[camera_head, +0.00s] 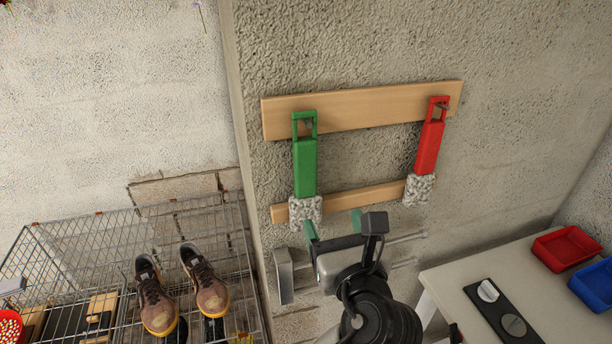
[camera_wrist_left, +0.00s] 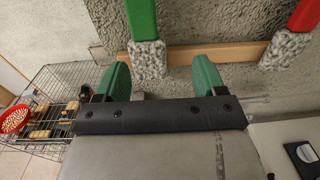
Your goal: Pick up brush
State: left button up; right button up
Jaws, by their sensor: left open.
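A green brush (camera_head: 305,168) with a grey, shaggy head (camera_head: 306,211) hangs head down from a peg on a wooden board (camera_head: 355,109) on the wall. A red brush (camera_head: 430,147) of the same kind hangs to its right. My left gripper (camera_head: 333,225) has green fingers and is open and empty, just below and right of the green brush's head. In the left wrist view the green brush (camera_wrist_left: 141,20) and its head (camera_wrist_left: 148,59) show ahead, between and beyond the two fingertips (camera_wrist_left: 160,76). My right gripper is not in view.
A lower wooden strip (camera_head: 353,199) runs behind the brushes. A wire cage (camera_head: 75,235) with a pair of shoes (camera_head: 156,297) stands at lower left. A white table (camera_head: 457,283) with red (camera_head: 566,248) and blue (camera_head: 597,284) trays stands at lower right.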

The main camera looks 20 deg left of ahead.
aim_at(307, 187)
pick_arm(q)
jog(key=shift+y, duration=0.3)
jog(key=w+a+r, duration=0.1)
jog(key=a, duration=0.1)
jog(key=w+a+r+p, duration=0.1)
jog(key=w+a, duration=0.1)
jog(key=shift+r, duration=0.15)
jog(key=shift+w+a+p, duration=0.4)
jog(key=shift+w+p, duration=0.1)
jog(key=shift+p, duration=0.2)
jog(key=p+x, duration=0.1)
jog(key=x, duration=0.2)
jog(key=shift+a, duration=0.2)
jog(key=shift+w+a+f, duration=0.15)
jog(key=shift+w+f, duration=0.15)
jog(key=shift+w, duration=0.05)
jog(key=shift+s+r, duration=0.1)
jog(key=shift+s, duration=0.05)
jog(key=c, duration=1)
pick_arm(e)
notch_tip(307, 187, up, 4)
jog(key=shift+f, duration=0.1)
